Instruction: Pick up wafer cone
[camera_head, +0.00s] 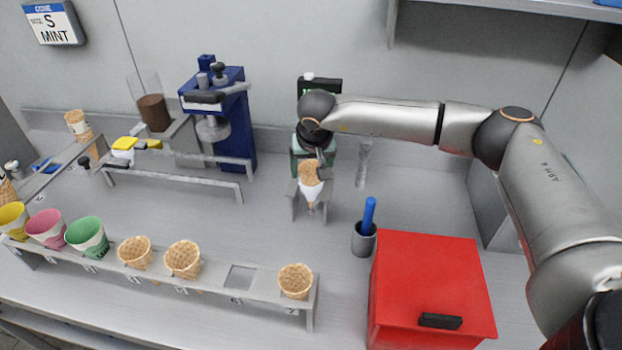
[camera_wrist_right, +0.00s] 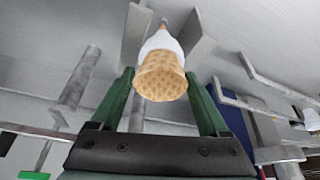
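A wafer cone (camera_head: 309,172) in a white paper sleeve is upright in a small grey holder (camera_head: 329,196) near the middle of the counter. My right gripper (camera_head: 319,158) comes down to it from above, partly hidden by its own wrist. In the right wrist view the cone (camera_wrist_right: 162,78) lies between the two green fingertips of the right gripper (camera_wrist_right: 160,76), its wide end toward me. The fingers are open, with a narrow gap on each side. The cone's point and sleeve lie between the grey holder plates (camera_wrist_right: 136,36). My left gripper is in neither view.
A rack (camera_head: 215,283) in front holds several wafer cones and coloured cups. A red box (camera_head: 425,270) stands at right, beside a grey cup (camera_head: 363,240) with a blue handle. A blue press (camera_head: 232,120) stands behind left. The counter around the holder is fairly clear.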

